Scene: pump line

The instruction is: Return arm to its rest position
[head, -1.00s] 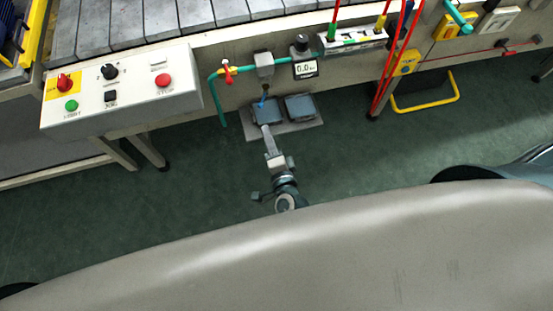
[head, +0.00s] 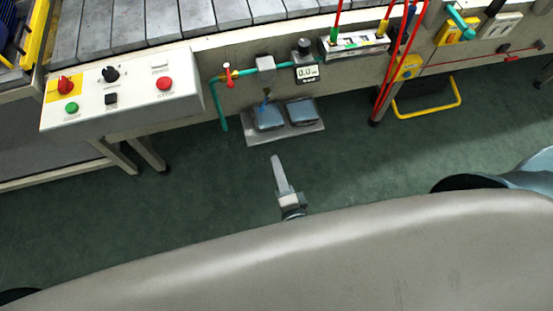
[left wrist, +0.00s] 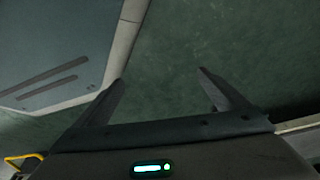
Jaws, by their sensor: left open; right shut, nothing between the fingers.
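My right gripper (head: 278,170) shows in the head view just beyond the edge of my own grey body. Its fingers are shut together with nothing between them. It points up the picture, apart from the two blue-grey foot pedals, the left pedal (head: 268,117) and the right pedal (head: 302,111), on their grey base plate (head: 285,133). My left gripper (left wrist: 165,85) shows in the left wrist view, open and empty over green floor. The left gripper is not visible in the head view.
A white control box (head: 125,92) with a red knob and buttons is at the left. A pressure gauge (head: 307,73) and teal pipe (head: 216,100) are on the bench front. A yellow-framed step (head: 425,111) stands at the right. Green floor (head: 215,180) around the gripper is clear.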

